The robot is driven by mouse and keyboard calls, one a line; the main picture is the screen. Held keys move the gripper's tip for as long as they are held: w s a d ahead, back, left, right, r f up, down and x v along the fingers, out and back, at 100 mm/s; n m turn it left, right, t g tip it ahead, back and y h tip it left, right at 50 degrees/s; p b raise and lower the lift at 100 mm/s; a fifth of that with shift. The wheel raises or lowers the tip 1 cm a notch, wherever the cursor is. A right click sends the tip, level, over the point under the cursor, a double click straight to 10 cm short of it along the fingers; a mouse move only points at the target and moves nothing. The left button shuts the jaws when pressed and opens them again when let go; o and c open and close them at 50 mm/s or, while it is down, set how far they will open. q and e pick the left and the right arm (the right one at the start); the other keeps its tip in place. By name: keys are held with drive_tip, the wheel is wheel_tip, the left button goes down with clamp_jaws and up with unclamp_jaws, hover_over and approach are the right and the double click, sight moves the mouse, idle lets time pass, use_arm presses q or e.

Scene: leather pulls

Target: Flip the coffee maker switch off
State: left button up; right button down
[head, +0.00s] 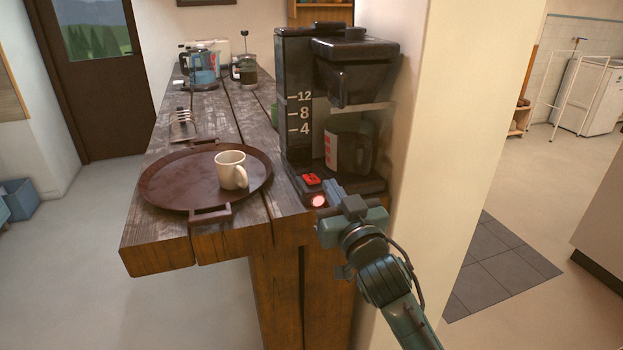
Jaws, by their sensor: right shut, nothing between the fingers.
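The black coffee maker (299,75) stands on the wooden counter against the pale pillar. A dark carafe or mug with a light label (333,152) sits under its brew head. A red switch (311,180) is on the front of its base, and a round light (318,201) glows red just below it. My right gripper (331,187) is shut and empty, its fingertips just to the right of the red switch at the base's front. I cannot tell whether the fingertips touch the switch. My left gripper is not in view.
A brown round tray (170,182) with a cream mug (231,170) lies left of the coffee maker on the counter (240,237). A toast rack (182,125), a kettle (202,70) and a coffee pot (245,71) stand further back. The pillar (430,120) is close on the right.

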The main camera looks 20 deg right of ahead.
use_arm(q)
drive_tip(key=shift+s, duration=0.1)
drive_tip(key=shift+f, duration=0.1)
use_arm(e)
drive_tip(key=r+p, duration=0.2)
hover_over(317, 191)
drive_tip(key=w, duration=0.1)
drive_tip(key=shift+f, duration=0.15)
drive_tip(key=f, duration=0.3)
drive_tip(key=shift+s, duration=0.25)
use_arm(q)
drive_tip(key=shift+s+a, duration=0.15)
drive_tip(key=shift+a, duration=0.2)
use_arm(e)
drive_tip(key=shift+s+f, duration=0.15)
drive_tip(key=shift+f, duration=0.5)
use_arm(q)
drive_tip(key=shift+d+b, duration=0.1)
drive_tip(key=shift+b, duration=0.2)
